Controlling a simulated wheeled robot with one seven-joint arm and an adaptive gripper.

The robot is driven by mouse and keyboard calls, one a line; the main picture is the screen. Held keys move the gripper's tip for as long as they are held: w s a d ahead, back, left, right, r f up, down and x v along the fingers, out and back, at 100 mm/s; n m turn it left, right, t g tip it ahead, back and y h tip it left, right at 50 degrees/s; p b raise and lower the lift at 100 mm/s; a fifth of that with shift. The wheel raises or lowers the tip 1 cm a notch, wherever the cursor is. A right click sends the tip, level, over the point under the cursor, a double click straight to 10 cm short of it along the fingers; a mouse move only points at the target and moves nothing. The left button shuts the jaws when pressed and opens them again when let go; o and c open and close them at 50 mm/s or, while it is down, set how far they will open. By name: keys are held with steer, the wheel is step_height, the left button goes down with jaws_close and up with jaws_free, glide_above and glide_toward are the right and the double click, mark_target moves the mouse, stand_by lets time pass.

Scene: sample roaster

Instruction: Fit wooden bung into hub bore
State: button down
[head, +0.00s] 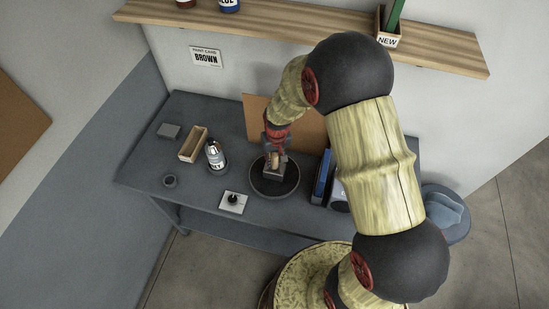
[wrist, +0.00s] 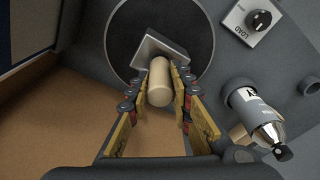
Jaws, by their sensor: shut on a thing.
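The wooden bung (wrist: 159,82) is a pale tan cylinder held between the fingertips of my gripper (wrist: 158,88) in the wrist view. In the head view the bung (head: 275,160) shows small below my gripper (head: 275,150). A grey square block (wrist: 150,50), seemingly the hub, lies right beyond the bung on a dark round plate (wrist: 188,22). In the head view the plate (head: 274,190) is on the bench. The bung's far end overlaps the block in the picture. The bore is hidden, and I cannot tell whether the bung touches or enters it.
A labelled bottle (head: 214,158), an open wooden box (head: 188,155) and a small dark cup (head: 170,181) stand left of the plate. A white panel with a black knob (head: 233,201) is in front. Blue upright items (head: 322,175) stand close on the right; a brown board (head: 310,130) is behind.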

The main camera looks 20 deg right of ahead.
steer(key=shift+f, duration=0.1)
steer(key=c, duration=1.7)
jaws_free()
steer(key=shift+o, duration=0.6)
steer(key=shift+r+p, duration=0.35)
steer(key=shift+r, duration=0.1)
steer(key=s+r+t, duration=0.1)
steer(key=s+r, duration=0.3)
steer(key=r, duration=0.9)
steer(key=s+r+t, duration=0.1)
steer(key=s+r, duration=0.3)
steer(key=r, duration=0.9)
steer(key=s+r+t, duration=0.1)
steer(key=s+r, duration=0.3)
steer(key=s, duration=0.3)
steer(key=s+r+t, duration=0.1)
steer(key=s+r, duration=0.4)
steer(key=s, duration=0.3)
steer(key=shift+s, duration=0.25)
